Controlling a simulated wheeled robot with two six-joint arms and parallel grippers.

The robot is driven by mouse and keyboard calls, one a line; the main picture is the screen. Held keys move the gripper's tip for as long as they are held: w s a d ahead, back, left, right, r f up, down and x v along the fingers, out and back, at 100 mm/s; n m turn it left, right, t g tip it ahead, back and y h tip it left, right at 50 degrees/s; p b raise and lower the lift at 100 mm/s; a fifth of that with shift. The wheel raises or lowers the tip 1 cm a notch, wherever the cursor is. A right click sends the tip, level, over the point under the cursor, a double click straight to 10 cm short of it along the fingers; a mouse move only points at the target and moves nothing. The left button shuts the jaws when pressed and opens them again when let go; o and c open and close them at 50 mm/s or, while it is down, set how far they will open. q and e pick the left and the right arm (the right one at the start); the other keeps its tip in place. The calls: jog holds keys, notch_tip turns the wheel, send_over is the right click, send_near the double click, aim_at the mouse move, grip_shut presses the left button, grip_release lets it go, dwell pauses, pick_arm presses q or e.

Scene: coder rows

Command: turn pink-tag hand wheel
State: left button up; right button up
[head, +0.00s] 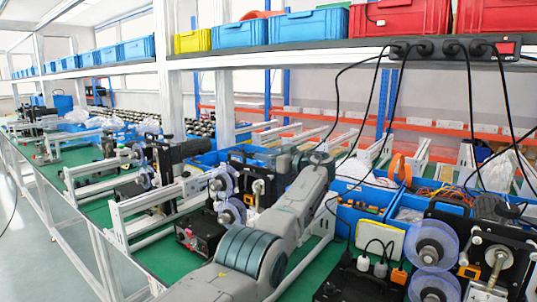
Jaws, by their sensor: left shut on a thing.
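My left arm reaches in from the bottom to a dark coder machine (243,163) in the middle of the row. My left gripper (274,178) is small and partly covered by my own wrist and forearm at this machine's right side. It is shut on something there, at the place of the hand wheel. The wheel itself and any pink tag are hidden or too small to make out. Clear blue film reels (222,181) and a pale roller (258,187) show on the machine, left of the gripper. My right gripper is not in view.
Another coder machine (470,250) with big clear reels stands close at the right. Blue bins (365,197) with parts fill the bench behind my arm. A shelf (300,50) with coloured crates and a power strip (455,48) with hanging cables crosses above. Green bench (155,255) is bare at lower left.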

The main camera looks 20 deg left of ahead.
pick_arm(q)
jog(key=shift+f, duration=0.1)
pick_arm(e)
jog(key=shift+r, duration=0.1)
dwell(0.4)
pick_arm(q)
jog(key=o, duration=1)
jog(key=shift+c, duration=0.2)
jog(key=shift+s+d, duration=0.1)
jog(key=shift+d, duration=0.15)
jog(key=shift+f+b+v, duration=0.25)
jog(key=shift+b+v, duration=0.7)
jog(key=shift+v, duration=0.1)
jog(key=b+v, duration=0.2)
jog(key=v, duration=0.6)
jog(key=shift+r, duration=0.3)
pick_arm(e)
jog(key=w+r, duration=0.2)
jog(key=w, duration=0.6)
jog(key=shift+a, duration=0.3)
pick_arm(q)
jog(key=shift+d, duration=0.1)
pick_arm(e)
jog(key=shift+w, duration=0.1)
